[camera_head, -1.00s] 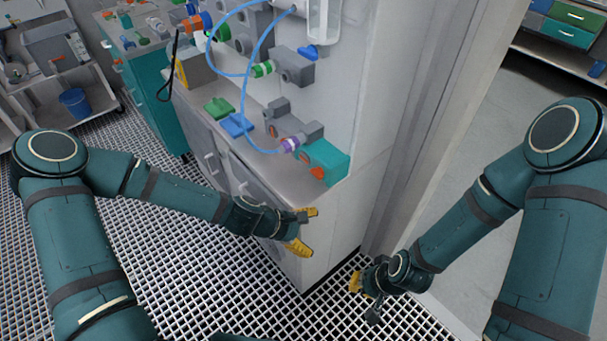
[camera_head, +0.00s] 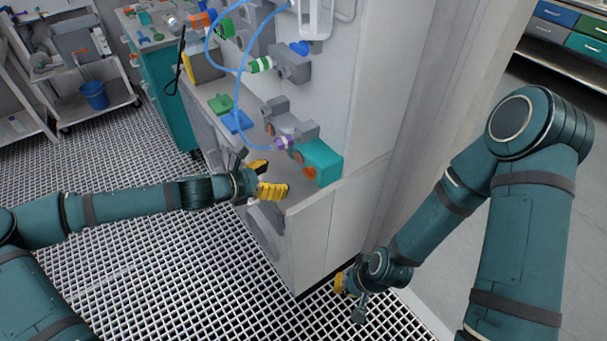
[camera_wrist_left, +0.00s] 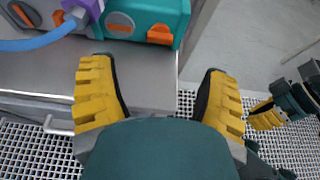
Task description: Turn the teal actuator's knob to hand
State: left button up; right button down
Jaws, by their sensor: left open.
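The teal actuator (camera_head: 322,163) sits at the right end of the bench ledge, against the white wall panel. Orange parts show on its front, and one orange knob (camera_head: 309,172) faces my left gripper. In the left wrist view the teal actuator (camera_wrist_left: 181,18) is at the top, with an orange knob (camera_wrist_left: 160,35) and a grey round dial with an orange bar beside it. My left gripper (camera_head: 268,178) is open and empty, short of the actuator at the ledge's front edge. Its yellow fingers (camera_wrist_left: 160,95) spread apart below the actuator. My right gripper (camera_head: 342,284) hangs low near the grating floor; its jaws are unclear.
A purple connector (camera_head: 283,143) with a blue hose joins left of the actuator. A blue block (camera_head: 237,122) and a green block (camera_head: 221,104) lie further along the ledge. A wall pillar stands to the right. Grating floor is open in front.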

aim_at(309, 172)
pick_arm(q)
jog(key=b+x, duration=0.2)
jog(key=x, duration=0.8)
jog(key=shift+d+f, duration=0.15)
jog(key=c, duration=1.2)
